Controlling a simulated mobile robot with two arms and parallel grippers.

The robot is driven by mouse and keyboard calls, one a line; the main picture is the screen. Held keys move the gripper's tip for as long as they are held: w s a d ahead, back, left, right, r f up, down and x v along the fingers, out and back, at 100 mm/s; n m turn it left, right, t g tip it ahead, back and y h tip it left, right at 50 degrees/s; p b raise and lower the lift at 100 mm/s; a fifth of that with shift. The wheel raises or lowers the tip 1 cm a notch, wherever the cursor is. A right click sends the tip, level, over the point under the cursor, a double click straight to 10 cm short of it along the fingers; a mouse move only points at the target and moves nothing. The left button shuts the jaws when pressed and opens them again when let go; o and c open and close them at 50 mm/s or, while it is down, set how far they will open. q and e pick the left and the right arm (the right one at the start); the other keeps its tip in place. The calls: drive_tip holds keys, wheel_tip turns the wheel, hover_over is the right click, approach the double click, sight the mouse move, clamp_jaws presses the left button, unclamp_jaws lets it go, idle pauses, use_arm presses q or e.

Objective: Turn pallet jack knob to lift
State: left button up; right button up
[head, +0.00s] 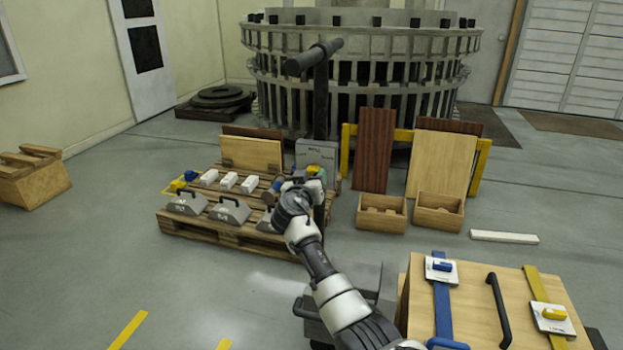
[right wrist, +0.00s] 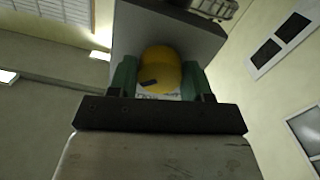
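In the right wrist view a round yellow knob (right wrist: 160,68) with a dark mark sits on a grey face. My right gripper (head: 313,177) reaches this spot. Its green fingers flank the knob on both sides with no clear gap, and it also shows in the right wrist view (right wrist: 160,82). My left gripper is not in view.
The wooden pallet (head: 225,238) carries grey weights (head: 187,203) with handles and several white blocks. Two open wooden boxes (head: 382,212) and leaning boards stand to the right. A strapped wooden crate (head: 480,295) is near at lower right.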

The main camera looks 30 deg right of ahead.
drive_tip(key=c, duration=0.4)
drive_tip(key=shift+n, duration=0.3)
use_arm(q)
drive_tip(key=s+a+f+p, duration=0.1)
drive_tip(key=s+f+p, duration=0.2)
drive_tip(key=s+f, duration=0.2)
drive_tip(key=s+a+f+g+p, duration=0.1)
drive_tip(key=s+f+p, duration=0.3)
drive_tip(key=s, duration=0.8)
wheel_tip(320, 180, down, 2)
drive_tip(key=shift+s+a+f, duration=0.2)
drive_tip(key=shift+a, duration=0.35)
use_arm(e)
drive_tip(key=n, duration=1.9)
use_arm(q)
drive_tip(key=shift+p, duration=0.3)
use_arm(e)
drive_tip(key=shift+n, duration=0.4)
drive_tip(key=o, duration=0.9)
